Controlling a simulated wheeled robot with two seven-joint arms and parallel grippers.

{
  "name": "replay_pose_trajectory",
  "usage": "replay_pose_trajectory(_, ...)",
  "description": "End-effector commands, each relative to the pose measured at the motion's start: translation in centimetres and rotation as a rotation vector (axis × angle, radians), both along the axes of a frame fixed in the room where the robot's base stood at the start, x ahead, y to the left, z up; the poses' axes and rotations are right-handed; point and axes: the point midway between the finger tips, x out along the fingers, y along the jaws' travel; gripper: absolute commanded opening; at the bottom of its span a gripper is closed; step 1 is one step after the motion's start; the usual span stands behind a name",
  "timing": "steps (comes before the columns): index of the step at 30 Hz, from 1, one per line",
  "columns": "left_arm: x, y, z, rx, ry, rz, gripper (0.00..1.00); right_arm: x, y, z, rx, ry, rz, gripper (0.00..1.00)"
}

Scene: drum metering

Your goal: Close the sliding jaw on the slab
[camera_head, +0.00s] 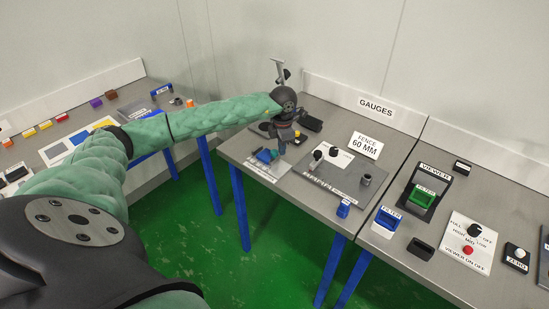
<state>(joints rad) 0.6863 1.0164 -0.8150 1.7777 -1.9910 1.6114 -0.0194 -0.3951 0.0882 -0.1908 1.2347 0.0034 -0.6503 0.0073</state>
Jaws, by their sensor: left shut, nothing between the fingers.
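My left arm reaches across to the gauges table, and my left gripper (277,152) points down at its left end, shut with nothing between the fingers. A small blue and teal piece (264,156) lies right by the fingertips, on or beside a pale printed sheet (257,167). It may be the slab, but it is too small and too covered by the gripper to be sure. I cannot make out the sliding jaw; the gripper and wrist hide part of this spot. Whether the fingers touch anything is unclear. My right gripper is not in view.
A grey plate (344,180) with a black knob and a dark cup stands right of the gripper. Behind are a dark block (312,124) and a FENCE 60 MM sign (366,145). A blue tag (343,208) sits at the front edge. Filters and a viewer (427,187) are farther right.

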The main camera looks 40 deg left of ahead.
Motion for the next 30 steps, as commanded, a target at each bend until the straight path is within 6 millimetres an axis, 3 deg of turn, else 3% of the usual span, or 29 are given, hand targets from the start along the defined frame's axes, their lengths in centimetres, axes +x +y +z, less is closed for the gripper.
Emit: replay_pose_trajectory(30, 0.0, 0.0, -1.2, 0.0, 0.0, 0.0, 0.0, 0.0, -0.1, -1.1, -0.001, 0.0, 0.001, 0.36)
